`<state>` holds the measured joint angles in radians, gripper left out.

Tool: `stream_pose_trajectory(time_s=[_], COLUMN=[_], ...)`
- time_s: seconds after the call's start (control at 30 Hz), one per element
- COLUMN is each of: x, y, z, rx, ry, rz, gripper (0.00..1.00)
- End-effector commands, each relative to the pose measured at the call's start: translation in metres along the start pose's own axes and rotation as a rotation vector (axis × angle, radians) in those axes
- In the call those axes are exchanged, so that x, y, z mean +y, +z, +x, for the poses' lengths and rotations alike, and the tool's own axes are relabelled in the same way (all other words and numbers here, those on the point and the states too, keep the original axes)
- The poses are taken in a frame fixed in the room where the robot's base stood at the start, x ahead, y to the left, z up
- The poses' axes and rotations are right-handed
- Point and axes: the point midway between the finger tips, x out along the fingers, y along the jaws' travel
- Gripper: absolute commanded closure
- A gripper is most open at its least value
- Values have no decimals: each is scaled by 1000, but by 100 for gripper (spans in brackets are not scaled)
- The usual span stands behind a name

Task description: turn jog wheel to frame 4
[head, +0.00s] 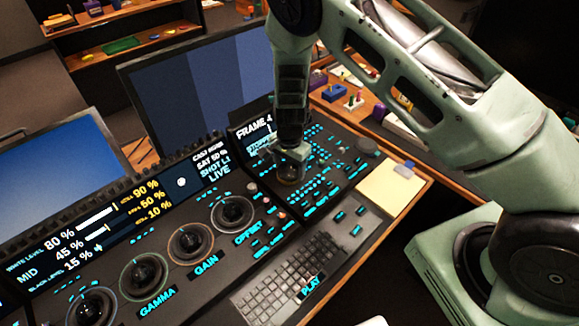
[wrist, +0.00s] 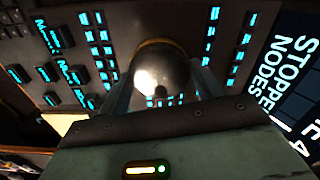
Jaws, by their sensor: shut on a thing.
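The jog wheel (wrist: 160,68) is a dark, shiny round knob with a small dimple and a brass-coloured rim, in the upper middle of the wrist view. My gripper (wrist: 163,94) has one finger on each side of it and is shut on it. In the head view my gripper (head: 291,163) points down at the right-hand panel, and the wheel beneath it is mostly hidden. The small display (head: 254,135) behind it reads "FRAME 4" and "STOPPED", partly covered by my arm; it also shows at the right of the wrist view (wrist: 290,75).
Lit cyan buttons (head: 322,180) surround the wheel. A dark round knob (head: 365,145) stands to the right. Several ringed trackballs (head: 191,243) line the left panel. A keyboard (head: 290,278) and a yellow pad (head: 390,185) lie in front. Monitors stand behind.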

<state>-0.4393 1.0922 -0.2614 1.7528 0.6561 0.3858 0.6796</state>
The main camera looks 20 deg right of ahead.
Motion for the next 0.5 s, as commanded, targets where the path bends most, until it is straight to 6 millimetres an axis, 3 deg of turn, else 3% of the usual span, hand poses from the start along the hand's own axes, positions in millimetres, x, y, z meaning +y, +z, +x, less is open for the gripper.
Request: stream_pose_trajectory(time_s=[0.17,0.2,0.27,0.5], x=[-1,-1,-1,0], y=[-1,-1,-1,0], z=[-1,-1,-1,-1], rx=[1,1,1,1], ry=[-2,-2,-2,-1], rz=[0,0,0,-1], gripper=[57,29,12,12])
